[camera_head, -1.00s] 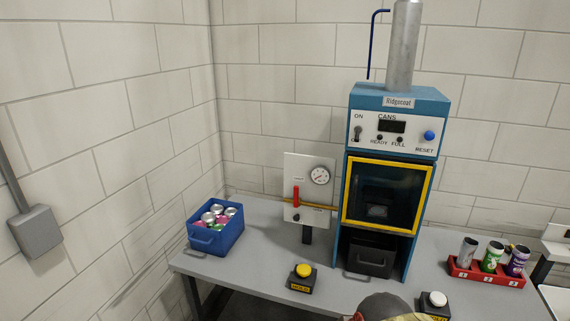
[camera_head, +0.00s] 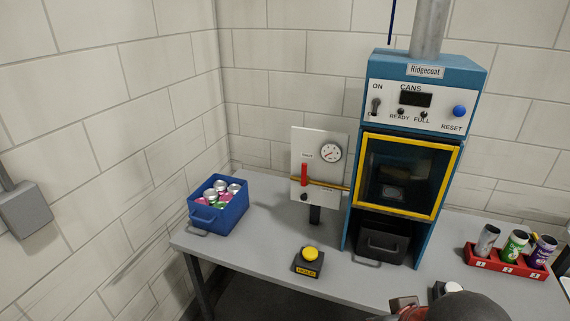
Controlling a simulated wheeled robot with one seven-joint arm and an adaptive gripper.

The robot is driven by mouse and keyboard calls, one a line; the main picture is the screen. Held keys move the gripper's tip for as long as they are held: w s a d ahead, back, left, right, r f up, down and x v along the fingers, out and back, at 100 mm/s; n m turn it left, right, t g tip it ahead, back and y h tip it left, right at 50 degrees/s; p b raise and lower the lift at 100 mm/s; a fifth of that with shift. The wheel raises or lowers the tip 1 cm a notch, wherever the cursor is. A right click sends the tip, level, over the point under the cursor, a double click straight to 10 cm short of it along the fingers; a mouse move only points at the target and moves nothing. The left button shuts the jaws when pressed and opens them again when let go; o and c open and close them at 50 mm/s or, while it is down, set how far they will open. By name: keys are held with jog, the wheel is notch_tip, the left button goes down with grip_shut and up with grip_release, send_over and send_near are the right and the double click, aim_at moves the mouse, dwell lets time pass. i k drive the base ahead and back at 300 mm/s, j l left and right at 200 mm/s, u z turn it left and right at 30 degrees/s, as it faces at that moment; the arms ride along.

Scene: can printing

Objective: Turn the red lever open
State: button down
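The red lever (camera_head: 304,174) stands upright on a white panel (camera_head: 319,150) left of the blue machine. A yellow pipe (camera_head: 328,185) runs across the panel at the lever's foot toward the machine. A round gauge (camera_head: 330,152) sits above and to the right of the lever. Part of my arm shows at the bottom edge, right of centre, well below and to the right of the lever. My gripper's fingers cannot be made out.
The blue machine (camera_head: 424,95) has a yellow-framed window and a black bin (camera_head: 383,246) below. A blue crate of cans (camera_head: 232,214) stands left. A yellow button box (camera_head: 309,262) is in front. A red can rack (camera_head: 505,262) stands right. The table between crate and panel is clear.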

aim_at(304, 165)
jog(key=i+l+u, duration=0.2)
jog(key=i, duration=0.15)
jog(key=i+j+u, duration=0.45)
jog(key=j+u, duration=0.2)
